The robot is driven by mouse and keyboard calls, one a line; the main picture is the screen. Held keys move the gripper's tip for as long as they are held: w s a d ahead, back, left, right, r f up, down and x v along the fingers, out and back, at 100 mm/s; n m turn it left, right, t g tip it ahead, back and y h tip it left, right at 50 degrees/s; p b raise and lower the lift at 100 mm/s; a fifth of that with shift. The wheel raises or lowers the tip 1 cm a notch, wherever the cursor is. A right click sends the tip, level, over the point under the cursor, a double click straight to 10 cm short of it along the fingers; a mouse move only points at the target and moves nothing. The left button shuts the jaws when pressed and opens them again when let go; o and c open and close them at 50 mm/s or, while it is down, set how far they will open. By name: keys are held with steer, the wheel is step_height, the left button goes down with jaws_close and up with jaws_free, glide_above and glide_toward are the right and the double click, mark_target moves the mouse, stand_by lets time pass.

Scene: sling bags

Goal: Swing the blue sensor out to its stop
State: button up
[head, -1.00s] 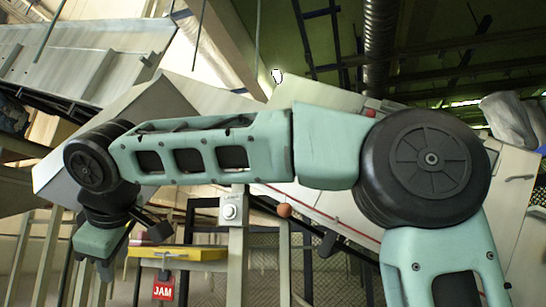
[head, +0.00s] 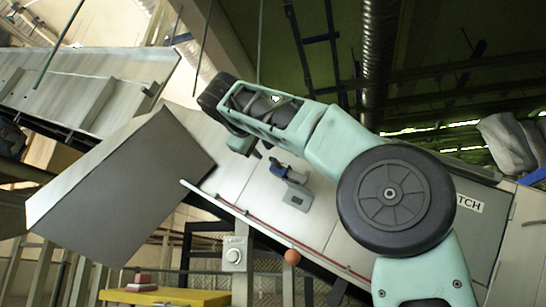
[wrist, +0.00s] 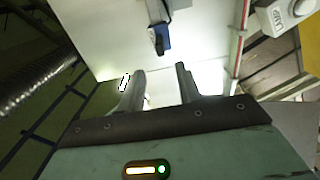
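The blue sensor (wrist: 163,40) shows in the wrist view as a small blue block on a dark mount against a pale panel. It is ahead of my fingertips, with a gap between. In the head view a small blue and grey fitting (head: 279,169) on the sloping chute panel appears to be the same sensor. My gripper (wrist: 160,83) is open and empty, its two grey fingers well apart. In the head view my teal hand (head: 241,145) hangs left of the fitting; its fingers are hard to make out there.
The sloping chute (head: 335,225) has a red line and rail along its lower edge. A grey hopper plate (head: 120,180) is at left.

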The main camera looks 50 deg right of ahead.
mark_target(271, 157)
steer(key=p+x, duration=0.4)
steer(key=x, duration=0.5)
steer(key=shift+w+d+r+p, duration=0.2)
steer(key=shift+d+p, duration=0.1)
steer(key=shift+p, duration=0.1)
steer(key=shift+w+d+f, duration=0.25)
steer(key=shift+d, duration=0.4)
jaws_close()
